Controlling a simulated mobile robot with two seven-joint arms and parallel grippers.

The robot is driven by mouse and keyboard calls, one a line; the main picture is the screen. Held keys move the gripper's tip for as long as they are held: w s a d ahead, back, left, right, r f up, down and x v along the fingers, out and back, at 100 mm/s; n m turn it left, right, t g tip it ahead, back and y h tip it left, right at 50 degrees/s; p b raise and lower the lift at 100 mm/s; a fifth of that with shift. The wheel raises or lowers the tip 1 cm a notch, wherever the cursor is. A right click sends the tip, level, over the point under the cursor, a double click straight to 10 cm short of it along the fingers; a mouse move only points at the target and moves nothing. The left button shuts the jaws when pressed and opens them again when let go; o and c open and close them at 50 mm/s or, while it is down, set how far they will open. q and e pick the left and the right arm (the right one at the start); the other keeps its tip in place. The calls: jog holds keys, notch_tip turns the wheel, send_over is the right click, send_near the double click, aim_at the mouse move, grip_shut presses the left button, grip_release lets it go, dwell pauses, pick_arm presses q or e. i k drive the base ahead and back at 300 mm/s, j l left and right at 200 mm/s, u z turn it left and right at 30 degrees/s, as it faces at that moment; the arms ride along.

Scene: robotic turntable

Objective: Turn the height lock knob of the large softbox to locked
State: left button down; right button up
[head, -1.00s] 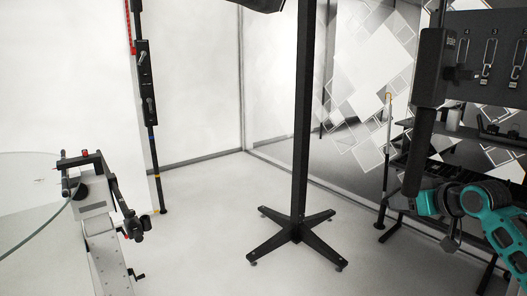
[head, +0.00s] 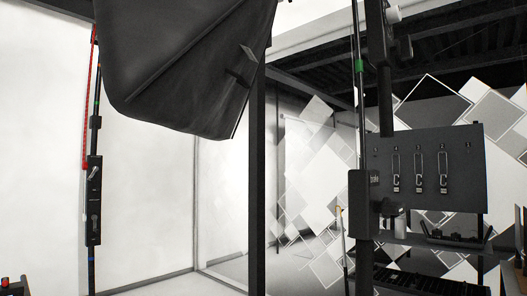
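The large black softbox (head: 185,70) hangs at the top centre-left, its top cut off by the frame. A dark upright post (head: 257,190) stands behind its right edge. Another dark column (head: 362,225) at the right carries a block with a dark knob-like part (head: 386,207) on its right side. I cannot tell whether this is the softbox's height lock knob, or how it is set. Neither of my grippers shows in this view.
A slim pole (head: 94,205) with a control box and levers stands at the left. A dark panel (head: 465,165) with hanging clips is at the right, above a shelf with a tray (head: 455,236). Glass and white walls stand behind.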

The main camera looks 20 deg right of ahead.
aim_at(403, 48)
jog(key=k+z, duration=0.2)
jog(key=z, duration=0.2)
jog(key=k+z, duration=0.25)
jog(key=z, duration=0.15)
jog(key=k+l+z, duration=0.15)
jog(key=z, duration=0.25)
